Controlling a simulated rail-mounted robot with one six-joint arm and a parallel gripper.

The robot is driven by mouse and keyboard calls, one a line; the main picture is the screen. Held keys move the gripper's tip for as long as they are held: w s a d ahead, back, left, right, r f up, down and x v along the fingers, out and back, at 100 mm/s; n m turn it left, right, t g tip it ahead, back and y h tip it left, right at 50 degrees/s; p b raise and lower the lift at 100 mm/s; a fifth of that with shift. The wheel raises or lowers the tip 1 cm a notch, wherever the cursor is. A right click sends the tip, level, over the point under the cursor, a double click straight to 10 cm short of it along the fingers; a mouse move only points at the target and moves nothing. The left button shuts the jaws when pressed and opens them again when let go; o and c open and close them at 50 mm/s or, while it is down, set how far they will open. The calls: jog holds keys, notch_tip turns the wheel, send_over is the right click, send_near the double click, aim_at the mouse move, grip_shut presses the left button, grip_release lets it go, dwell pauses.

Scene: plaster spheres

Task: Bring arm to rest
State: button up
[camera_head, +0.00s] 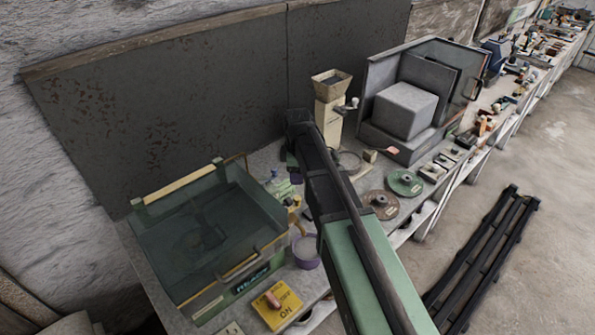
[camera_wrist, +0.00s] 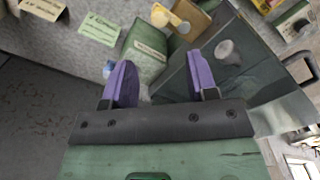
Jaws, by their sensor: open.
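My arm (camera_head: 345,210) reaches from the bottom of the head view up over the bench. Its dark end is near the back wall panel, and the arm hides part of the bench behind it. My gripper (camera_wrist: 160,85) shows in the wrist view with two purple fingers held apart. Nothing is between the fingers. Behind them in the wrist view are a green box (camera_wrist: 145,52) and a dark glass-sided case (camera_wrist: 245,60). In the head view the fingers are mostly hidden by the arm.
A glass-lidded case (camera_head: 205,235) stands at the left of the bench. A grinder (camera_head: 330,105) and a grey block machine (camera_head: 405,105) stand behind and right of my arm. Two discs (camera_head: 405,182) and a purple bowl (camera_head: 306,250) are close by. A black rack (camera_head: 485,255) lies on open floor.

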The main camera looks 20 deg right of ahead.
jog(key=shift+f, duration=0.15)
jog(key=s+a+m, duration=0.1)
jog(key=s+m, duration=1.3)
jog(key=s, duration=0.3)
notch_tip(320, 180, down, 12)
jog(key=s+b, duration=0.2)
jog(key=b, duration=0.9)
jog(key=shift+a+r+b, duration=0.15)
jog(key=shift+r+b, duration=0.1)
jog(key=shift+b, duration=0.1)
